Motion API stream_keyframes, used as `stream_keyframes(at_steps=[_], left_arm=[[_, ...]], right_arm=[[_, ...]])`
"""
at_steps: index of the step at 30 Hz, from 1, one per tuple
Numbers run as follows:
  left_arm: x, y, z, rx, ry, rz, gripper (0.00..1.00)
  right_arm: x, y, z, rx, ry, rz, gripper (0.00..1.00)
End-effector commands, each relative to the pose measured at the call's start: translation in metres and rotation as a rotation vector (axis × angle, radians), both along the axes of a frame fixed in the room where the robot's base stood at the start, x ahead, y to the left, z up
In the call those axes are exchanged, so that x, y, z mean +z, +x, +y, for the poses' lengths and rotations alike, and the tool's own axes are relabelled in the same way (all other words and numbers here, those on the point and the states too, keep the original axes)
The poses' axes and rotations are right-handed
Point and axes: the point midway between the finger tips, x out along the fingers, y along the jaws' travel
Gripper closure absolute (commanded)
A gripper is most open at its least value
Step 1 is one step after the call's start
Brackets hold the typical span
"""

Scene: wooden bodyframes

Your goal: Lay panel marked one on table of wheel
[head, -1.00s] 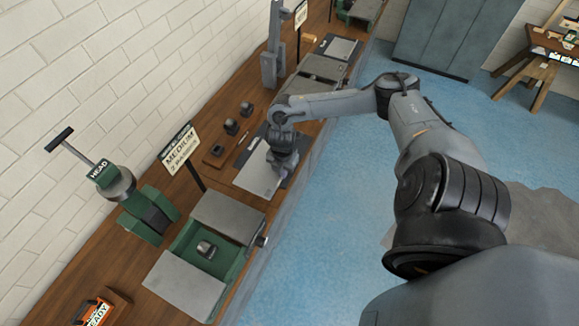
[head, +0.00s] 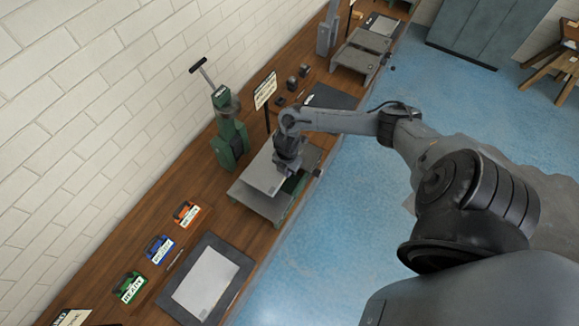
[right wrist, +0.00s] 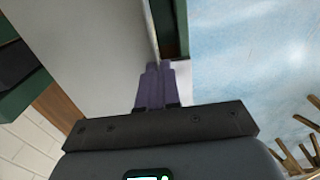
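A flat light-grey panel (head: 262,174) is held by my right gripper (head: 287,168) at its right-hand edge in the head view. The panel is over the green-framed wheel table with grey plates (head: 256,201); I cannot tell whether it touches. No mark on it is readable. In the right wrist view the fingers (right wrist: 156,80) are close together at the edge of the grey panel (right wrist: 95,45), with a strip of the green frame (right wrist: 172,30) beyond. The green wheel machine (head: 231,135) stands behind the table. My left gripper is not in view.
A bare dark mat (head: 332,97) lies farther along the bench. Nearer, another dark mat (head: 238,255) bears a light panel (head: 205,283). Orange (head: 187,213), blue (head: 160,248) and green (head: 130,287) labelled blocks line the wall side. A sign (head: 265,90) stands behind the table.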

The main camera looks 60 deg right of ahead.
Motion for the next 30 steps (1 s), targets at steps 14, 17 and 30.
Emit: stream_keyframes(at_steps=[14, 17, 30], left_arm=[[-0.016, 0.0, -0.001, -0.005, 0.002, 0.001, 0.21], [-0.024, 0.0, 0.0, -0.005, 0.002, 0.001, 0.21], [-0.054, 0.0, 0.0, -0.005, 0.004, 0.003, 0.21]], right_arm=[[-0.017, 0.001, 0.002, 0.002, 0.0, -0.002, 1.0], [-0.025, 0.001, 0.002, 0.002, 0.0, -0.002, 1.0], [-0.057, 0.001, 0.002, 0.002, 0.001, -0.002, 1.0]])
